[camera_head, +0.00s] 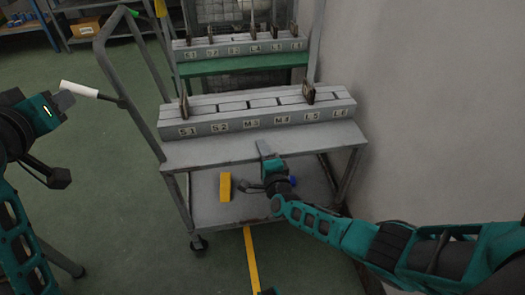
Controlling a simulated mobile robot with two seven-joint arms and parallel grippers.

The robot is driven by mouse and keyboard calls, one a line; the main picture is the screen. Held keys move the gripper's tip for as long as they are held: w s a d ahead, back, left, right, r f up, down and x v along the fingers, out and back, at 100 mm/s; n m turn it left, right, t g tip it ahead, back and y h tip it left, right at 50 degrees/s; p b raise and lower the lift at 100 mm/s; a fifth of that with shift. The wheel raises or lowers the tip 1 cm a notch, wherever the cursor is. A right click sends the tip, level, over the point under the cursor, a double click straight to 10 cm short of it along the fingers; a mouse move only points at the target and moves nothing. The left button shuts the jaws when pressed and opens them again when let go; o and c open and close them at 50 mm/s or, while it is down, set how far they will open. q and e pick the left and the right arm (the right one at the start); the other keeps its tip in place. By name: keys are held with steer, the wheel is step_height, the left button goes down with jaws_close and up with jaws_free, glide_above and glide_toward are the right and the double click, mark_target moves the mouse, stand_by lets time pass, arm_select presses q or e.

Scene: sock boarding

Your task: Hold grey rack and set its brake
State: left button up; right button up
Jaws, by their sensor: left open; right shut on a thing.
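The grey rack (205,152) is a wheeled metal trolley with a top shelf, a lower shelf and a tall bent handle at its left. A lever with a white grip (80,90) sticks out to the left from the rack's left upright. My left gripper (63,102) is open at the far left, close beside the white grip; I cannot tell whether they touch. My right gripper (264,150) is shut on the front edge of the rack's top shelf. Its fingers partly hide that edge.
A long labelled holder (230,122) with upright dark pieces stands on the top shelf. A yellow block (225,187) lies on the lower shelf. Another rack with a green shelf (245,64) stands behind. A wall (430,90) closes the right; green floor is clear at left.

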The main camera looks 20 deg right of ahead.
stand_by(1.2)
arm_select(q)
steer(key=c, duration=0.6)
steer(key=shift+w+d+r, duration=0.15)
steer(key=shift+w+d, duration=0.05)
steer(key=shift+d, duration=0.2)
steer(key=shift+c, duration=0.7)
steer(key=w+d+r+m+h, duration=0.1)
steer(key=d, duration=0.1)
steer(key=w+d+r+m+g+h, duration=0.1)
steer(key=d, duration=0.2)
steer(key=w+d+r+m+g, duration=0.1)
steer(key=d, duration=0.2)
steer(key=shift+d+r+h, duration=0.1)
steer(key=shift+d+h, duration=0.1)
steer(key=shift+h, duration=0.2)
jaws_close()
steer(key=w+d+r+m+g, duration=0.1)
steer(key=d+r+m+g, duration=0.2)
steer(key=d+g, duration=0.1)
steer(key=a+r+n+g+y, duration=0.1)
steer(key=a+r+g+y, duration=0.2)
steer(key=a+r+y, duration=0.2)
steer(key=a+r, duration=0.1)
steer(key=a, duration=0.2)
steer(key=shift+r+n+y, duration=0.2)
steer(key=shift+n+y, duration=0.1)
steer(key=shift+n, duration=0.1)
steer(key=shift+a, duration=0.1)
